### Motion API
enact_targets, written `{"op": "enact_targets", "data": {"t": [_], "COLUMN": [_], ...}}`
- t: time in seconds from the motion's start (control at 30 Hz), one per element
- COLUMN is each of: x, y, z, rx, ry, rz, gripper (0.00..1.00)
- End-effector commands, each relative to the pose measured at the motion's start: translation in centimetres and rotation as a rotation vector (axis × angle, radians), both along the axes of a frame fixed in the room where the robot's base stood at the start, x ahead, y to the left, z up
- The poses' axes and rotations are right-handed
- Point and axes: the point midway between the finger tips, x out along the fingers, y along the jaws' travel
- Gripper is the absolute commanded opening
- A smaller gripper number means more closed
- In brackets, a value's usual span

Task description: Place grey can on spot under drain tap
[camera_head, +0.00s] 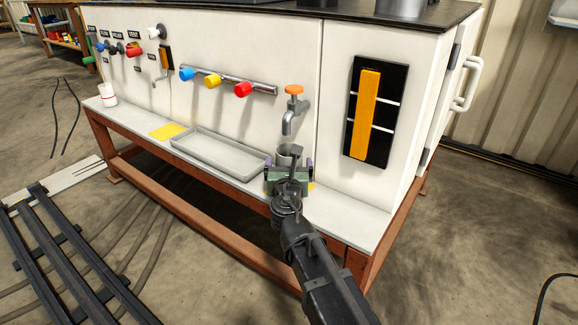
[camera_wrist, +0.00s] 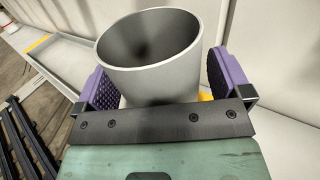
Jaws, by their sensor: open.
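The grey can (camera_head: 284,153) stands upright on the white ledge, below the drain tap (camera_head: 291,110) with its orange handle. In the wrist view the can (camera_wrist: 150,78) is open at the top and looks empty. My gripper (camera_head: 289,172) is at the can, with a purple pad (camera_wrist: 100,88) on each side of it. The jaws are open, and a gap shows at the right pad. A bit of yellow (camera_head: 311,186) shows beside my gripper, and a yellow patch (camera_wrist: 206,96) shows behind the can. My gripper hides most of the can's lower part and the spot.
A shallow grey tray (camera_head: 218,155) lies left of the can. A yellow square (camera_head: 167,131) and a white cup with a red band (camera_head: 108,95) are farther left. Coloured valves (camera_head: 212,81) line the panel. The ledge's right end (camera_head: 350,225) is clear.

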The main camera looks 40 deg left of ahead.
Motion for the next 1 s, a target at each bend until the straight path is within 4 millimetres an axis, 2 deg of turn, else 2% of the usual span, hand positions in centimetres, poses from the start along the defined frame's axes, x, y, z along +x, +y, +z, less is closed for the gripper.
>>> {"op": "enact_targets", "data": {"t": [0.17, 0.27, 0.6, 0.7, 1.0], "x": [0.0, -1.3, -8.4, -9.6, -9.9], "y": [0.0, -1.0, -6.0, -6.7, -6.8], "z": [0.7, 0.3, 0.3, 0.3, 0.3], "rx": [0.000, 0.000, -0.001, -0.001, -0.001], "ry": [0.000, 0.000, 0.001, 0.001, 0.001], "rz": [0.000, 0.001, 0.002, 0.001, 0.000], "gripper": [0.96, 0.96, 0.96, 0.96, 0.96]}}
